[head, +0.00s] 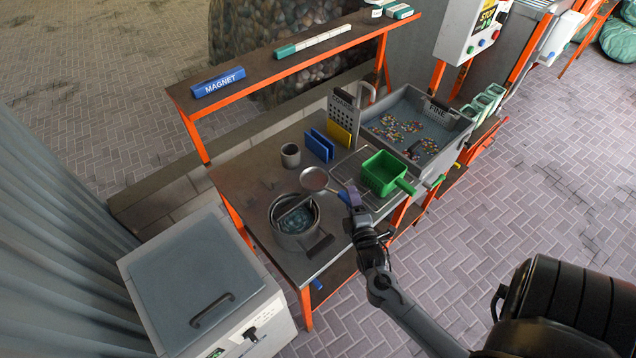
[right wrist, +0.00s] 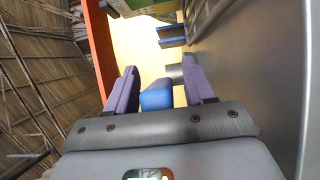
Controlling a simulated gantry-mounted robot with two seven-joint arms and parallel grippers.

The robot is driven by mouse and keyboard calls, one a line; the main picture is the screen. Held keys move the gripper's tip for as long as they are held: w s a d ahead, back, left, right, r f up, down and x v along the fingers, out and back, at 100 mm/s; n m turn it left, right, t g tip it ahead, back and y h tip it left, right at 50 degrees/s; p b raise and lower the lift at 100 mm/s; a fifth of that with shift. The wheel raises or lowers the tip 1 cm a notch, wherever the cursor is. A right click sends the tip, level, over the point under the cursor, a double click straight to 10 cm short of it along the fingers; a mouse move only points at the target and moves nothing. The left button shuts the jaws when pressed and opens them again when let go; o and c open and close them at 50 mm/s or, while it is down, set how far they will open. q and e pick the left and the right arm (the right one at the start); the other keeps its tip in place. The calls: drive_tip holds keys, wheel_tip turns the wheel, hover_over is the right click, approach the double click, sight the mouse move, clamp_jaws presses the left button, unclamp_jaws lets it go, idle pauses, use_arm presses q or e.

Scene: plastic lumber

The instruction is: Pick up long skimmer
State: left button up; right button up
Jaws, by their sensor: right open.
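The long skimmer (head: 314,180) has a round grey head and a blue handle end, and it lies near the pot at the right part of the workbench. My right gripper (head: 352,194) is at its handle end in the head view. In the right wrist view, the blue handle (right wrist: 157,96) lies between the two purple fingers of the right gripper (right wrist: 160,88), which are open with gaps beside it. My left gripper is not in view.
A grey pot (head: 298,241) with bluish contents stands on the workbench (head: 237,178). A green basket (head: 384,174) is close to the right of my gripper. A grey cup (head: 290,155), blue panel (head: 319,145) and sorting tray (head: 415,102) stand behind.

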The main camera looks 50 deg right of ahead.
drive_tip(key=shift+c, duration=0.4)
clamp_jaws()
drive_tip(key=shift+r, duration=0.1)
